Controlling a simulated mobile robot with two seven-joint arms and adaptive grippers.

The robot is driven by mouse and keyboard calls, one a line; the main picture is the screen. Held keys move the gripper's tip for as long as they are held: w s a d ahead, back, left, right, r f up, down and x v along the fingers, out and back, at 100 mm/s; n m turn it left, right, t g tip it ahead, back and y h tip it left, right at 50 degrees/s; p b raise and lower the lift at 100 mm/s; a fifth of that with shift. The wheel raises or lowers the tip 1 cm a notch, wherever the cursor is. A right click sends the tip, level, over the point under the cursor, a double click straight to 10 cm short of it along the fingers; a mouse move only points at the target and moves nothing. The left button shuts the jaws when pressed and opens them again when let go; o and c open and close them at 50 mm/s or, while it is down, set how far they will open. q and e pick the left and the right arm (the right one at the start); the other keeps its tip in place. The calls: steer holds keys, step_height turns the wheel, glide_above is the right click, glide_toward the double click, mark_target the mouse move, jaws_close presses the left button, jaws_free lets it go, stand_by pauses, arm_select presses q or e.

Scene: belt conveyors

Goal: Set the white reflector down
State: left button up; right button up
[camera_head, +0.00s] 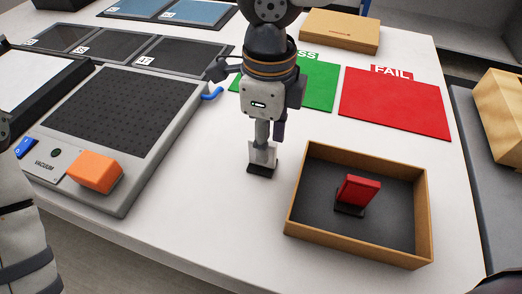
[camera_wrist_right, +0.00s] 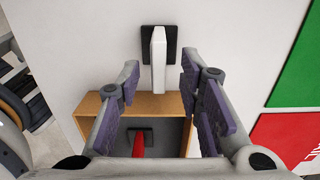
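The white reflector (camera_head: 262,152) has a pale upright block and a black base. It appears to stand on the white table, left of the cardboard box. My right gripper (camera_head: 264,128) is directly above it, pointing down. In the right wrist view, the reflector (camera_wrist_right: 158,62) shows between and just beyond the fingertips of my right gripper (camera_wrist_right: 160,72). The fingers are spread, with a gap on each side of the reflector. My left gripper is not in view.
The cardboard box (camera_head: 291,222) at the front right holds a red reflector (camera_head: 360,190). A green mat (camera_head: 318,88) and a red FAIL mat (camera_head: 395,105) lie behind. A vacuum plate (camera_head: 125,110) with an orange block (camera_head: 95,172) is at left. Table front centre is clear.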

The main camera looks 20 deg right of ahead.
steer(key=f, duration=0.4)
steer(key=shift+w+a+f, duration=0.15)
steer(key=shift+a+f, duration=0.15)
steer(key=shift+f, duration=0.1)
steer(key=shift+c, duration=0.5)
steer(key=shift+r, duration=0.1)
jaws_close()
